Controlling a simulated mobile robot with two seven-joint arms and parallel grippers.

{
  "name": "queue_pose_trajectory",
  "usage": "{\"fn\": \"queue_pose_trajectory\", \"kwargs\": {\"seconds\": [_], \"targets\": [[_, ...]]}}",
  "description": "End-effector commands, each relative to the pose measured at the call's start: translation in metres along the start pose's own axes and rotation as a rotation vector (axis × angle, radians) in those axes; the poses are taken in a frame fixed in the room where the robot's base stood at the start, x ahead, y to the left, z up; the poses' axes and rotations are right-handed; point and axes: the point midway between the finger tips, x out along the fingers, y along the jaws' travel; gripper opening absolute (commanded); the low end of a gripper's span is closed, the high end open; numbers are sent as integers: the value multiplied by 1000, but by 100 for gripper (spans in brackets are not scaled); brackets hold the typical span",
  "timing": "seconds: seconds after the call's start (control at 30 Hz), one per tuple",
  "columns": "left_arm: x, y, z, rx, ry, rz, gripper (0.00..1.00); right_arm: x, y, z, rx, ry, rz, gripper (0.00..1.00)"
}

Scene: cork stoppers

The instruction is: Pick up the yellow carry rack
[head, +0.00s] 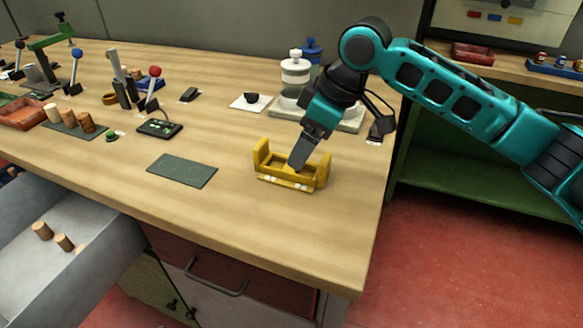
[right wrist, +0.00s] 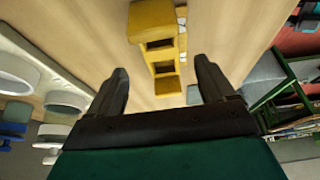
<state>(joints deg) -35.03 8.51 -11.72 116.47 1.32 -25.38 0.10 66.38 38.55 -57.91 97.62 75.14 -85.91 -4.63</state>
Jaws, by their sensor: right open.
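The yellow carry rack (head: 291,178) stands on the wooden workbench near its right front corner. It has a raised block at each end and a low middle with openings. My right gripper (head: 297,163) reaches down over the rack's middle from behind. In the right wrist view, my right gripper (right wrist: 161,72) is open, its two fingers apart. The rack (right wrist: 152,24) lies beyond the fingertips, roughly in line with the gap, with nothing held. Whether the fingers overlap the rack in height I cannot tell. My left gripper is not in view.
A dark green mat (head: 182,170) lies left of the rack. An open drawer (head: 60,265) with two corks is at front left. The bench's front edge is close to the rack.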

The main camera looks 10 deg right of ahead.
Motion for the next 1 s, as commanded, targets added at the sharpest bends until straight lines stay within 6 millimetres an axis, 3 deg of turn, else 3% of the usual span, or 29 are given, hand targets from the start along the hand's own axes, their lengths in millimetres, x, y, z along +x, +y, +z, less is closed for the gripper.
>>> {"fn": "queue_pose_trajectory", "kwargs": {"seconds": [0.23,0.5,0.73,1.0], "targets": [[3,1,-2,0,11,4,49,18,-1,1,0,-1,0,83],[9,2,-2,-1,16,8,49,56,-2,1,0,0,0,83],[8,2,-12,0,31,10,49,57,-2,0,0,0,1,83],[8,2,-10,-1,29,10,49,57,-2,0,0,0,1,58]]}}
